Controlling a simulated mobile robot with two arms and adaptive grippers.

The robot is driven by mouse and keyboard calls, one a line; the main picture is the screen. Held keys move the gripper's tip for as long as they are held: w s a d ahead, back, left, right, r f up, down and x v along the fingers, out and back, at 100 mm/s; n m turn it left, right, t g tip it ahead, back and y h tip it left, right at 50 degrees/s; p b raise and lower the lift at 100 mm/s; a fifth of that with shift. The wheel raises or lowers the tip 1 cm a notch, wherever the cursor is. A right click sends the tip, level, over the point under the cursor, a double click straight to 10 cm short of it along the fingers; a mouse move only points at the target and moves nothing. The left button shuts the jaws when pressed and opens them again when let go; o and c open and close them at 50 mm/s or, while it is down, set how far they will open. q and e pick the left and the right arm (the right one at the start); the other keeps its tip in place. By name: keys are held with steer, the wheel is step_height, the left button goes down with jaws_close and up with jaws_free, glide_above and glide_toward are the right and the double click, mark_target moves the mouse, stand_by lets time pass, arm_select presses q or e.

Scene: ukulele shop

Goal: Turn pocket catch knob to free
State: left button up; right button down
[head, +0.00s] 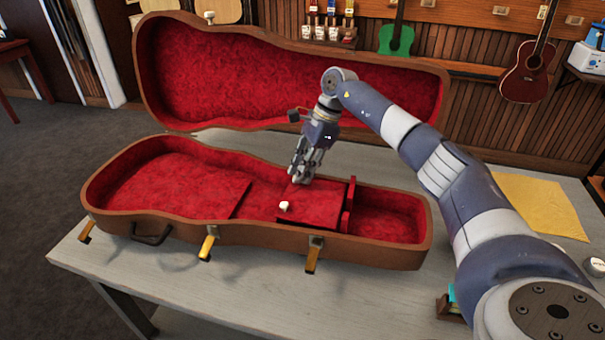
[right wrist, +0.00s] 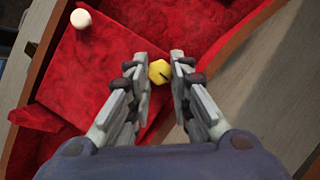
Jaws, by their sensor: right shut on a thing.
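The open brown case (head: 290,243) with red plush lining lies on the table. Inside it is a red pocket lid (head: 308,207) with a white knob (head: 284,206) near its front edge; this knob also shows in the right wrist view (right wrist: 80,17). In the right wrist view a yellow catch knob (right wrist: 160,72) with a dark line on its face sits between the fingertips of my right gripper (right wrist: 161,72). The right gripper (head: 302,179) reaches down to the back edge of the lid and is shut on the yellow knob. The head view hides this knob. My left gripper is not in view.
The case's raised lid (head: 285,75) stands behind my right gripper. Yellow latches (head: 207,245) hang along the front rim. A yellow cloth (head: 538,207) lies on the grey table (head: 190,290) at right. Ukuleles (head: 397,38) hang on the back wall.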

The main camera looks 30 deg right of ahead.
steer(key=shift+w+n+g, duration=0.1)
steer(key=shift+n+g, duration=0.3)
steer(key=shift+n, duration=0.5)
steer(key=c, duration=1.4)
jaws_free()
steer(key=shift+d+r, duration=0.1)
steer(key=shift+r, duration=0.1)
steer(key=v, duration=1.1)
steer(key=shift+d+r, duration=0.15)
steer(key=shift+r, duration=0.05)
steer(key=shift+w, duration=0.1)
